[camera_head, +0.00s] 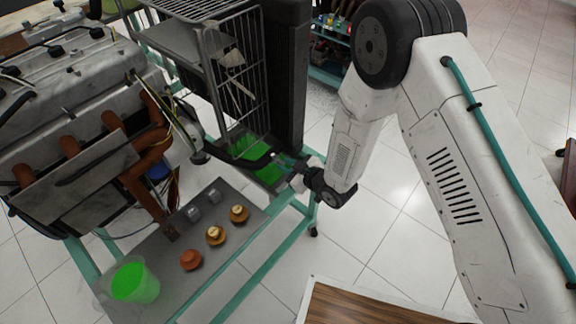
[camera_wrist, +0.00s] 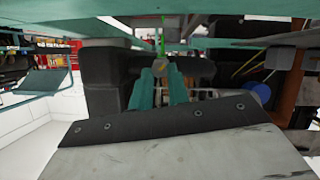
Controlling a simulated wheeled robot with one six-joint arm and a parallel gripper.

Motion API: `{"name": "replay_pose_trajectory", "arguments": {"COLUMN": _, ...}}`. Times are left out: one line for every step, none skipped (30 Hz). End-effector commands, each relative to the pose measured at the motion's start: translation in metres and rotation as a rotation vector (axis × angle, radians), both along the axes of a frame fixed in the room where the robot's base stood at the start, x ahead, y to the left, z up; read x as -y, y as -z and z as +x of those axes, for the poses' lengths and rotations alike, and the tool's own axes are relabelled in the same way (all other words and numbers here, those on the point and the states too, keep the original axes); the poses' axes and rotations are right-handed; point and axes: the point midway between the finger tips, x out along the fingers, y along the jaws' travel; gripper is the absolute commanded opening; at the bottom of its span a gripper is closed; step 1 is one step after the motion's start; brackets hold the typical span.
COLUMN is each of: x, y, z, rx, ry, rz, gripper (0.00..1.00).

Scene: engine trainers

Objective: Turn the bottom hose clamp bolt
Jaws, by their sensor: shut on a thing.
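My gripper (camera_head: 281,161) reaches in low at the front of the radiator, at the foot of the wire guard. In the wrist view its two teal fingers (camera_wrist: 162,78) point away from me and are close together. They are shut on the bottom hose clamp bolt (camera_wrist: 160,66), a small piece at their tips that is mostly hidden by them. A dark hose (camera_wrist: 103,68) lies just beyond the fingers. The clamp band itself is not clear. In the head view the fingers hide the bolt.
The black radiator (camera_head: 287,75) and wire guard (camera_head: 240,65) stand above my gripper. Green liquid (camera_head: 268,173) lies below it. A teal frame (camera_head: 262,238) borders a grey tray with caps (camera_head: 215,235) and a cup of green liquid (camera_head: 135,282). A wooden tabletop (camera_head: 370,306) is at the front.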

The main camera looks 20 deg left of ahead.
Motion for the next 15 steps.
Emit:
{"name": "replay_pose_trajectory", "arguments": {"x": 0.0001, "y": 0.0001, "z": -0.0004, "rx": -0.003, "ry": -0.001, "rz": 0.001, "gripper": 0.0}}
{"name": "replay_pose_trajectory", "arguments": {"x": 0.0001, "y": 0.0001, "z": -0.0003, "rx": -0.006, "ry": 0.0, "rz": 0.002, "gripper": 0.0}}
{"name": "replay_pose_trajectory", "arguments": {"x": 0.0002, "y": 0.0, "z": -0.0002, "rx": -0.011, "ry": 0.0, "rz": 0.005, "gripper": 0.0}}
{"name": "replay_pose_trajectory", "arguments": {"x": 0.0003, "y": 0.0, "z": -0.0001, "rx": -0.017, "ry": -0.001, "rz": 0.007, "gripper": 0.0}}
{"name": "replay_pose_trajectory", "arguments": {"x": 0.0004, "y": -0.0001, "z": 0.0001, "rx": -0.023, "ry": 0.0, "rz": 0.01, "gripper": 0.0}}
{"name": "replay_pose_trajectory", "arguments": {"x": 0.0005, "y": -0.0001, "z": 0.0003, "rx": -0.035, "ry": 0.0, "rz": 0.015, "gripper": 0.0}}
{"name": "replay_pose_trajectory", "arguments": {"x": 0.0005, "y": -0.0002, "z": 0.0004, "rx": -0.046, "ry": 0.0, "rz": 0.019, "gripper": 0.0}}
{"name": "replay_pose_trajectory", "arguments": {"x": 0.0005, "y": -0.0002, "z": 0.0004, "rx": -0.057, "ry": -0.002, "rz": 0.023, "gripper": 0.0}}
{"name": "replay_pose_trajectory", "arguments": {"x": 0.0007, "y": -0.0001, "z": 0.0007, "rx": -0.075, "ry": -0.001, "rz": 0.031, "gripper": 0.0}}
{"name": "replay_pose_trajectory", "arguments": {"x": 0.0008, "y": -0.0001, "z": 0.001, "rx": -0.091, "ry": 0.0, "rz": 0.037, "gripper": 0.0}}
{"name": "replay_pose_trajectory", "arguments": {"x": 0.0009, "y": -0.0001, "z": 0.0011, "rx": -0.109, "ry": -0.001, "rz": 0.044, "gripper": 0.0}}
{"name": "replay_pose_trajectory", "arguments": {"x": 0.0012, "y": -0.0001, "z": 0.0018, "rx": -0.134, "ry": -0.001, "rz": 0.054, "gripper": 0.0}}
{"name": "replay_pose_trajectory", "arguments": {"x": 0.0014, "y": -0.0001, "z": 0.0021, "rx": -0.155, "ry": -0.001, "rz": 0.063, "gripper": 0.0}}
{"name": "replay_pose_trajectory", "arguments": {"x": 0.0015, "y": -0.0002, "z": 0.0026, "rx": -0.177, "ry": 0.0, "rz": 0.072, "gripper": 0.0}}
{"name": "replay_pose_trajectory", "arguments": {"x": 0.0016, "y": -0.0002, "z": 0.003, "rx": -0.208, "ry": -0.001, "rz": 0.086, "gripper": 0.0}}
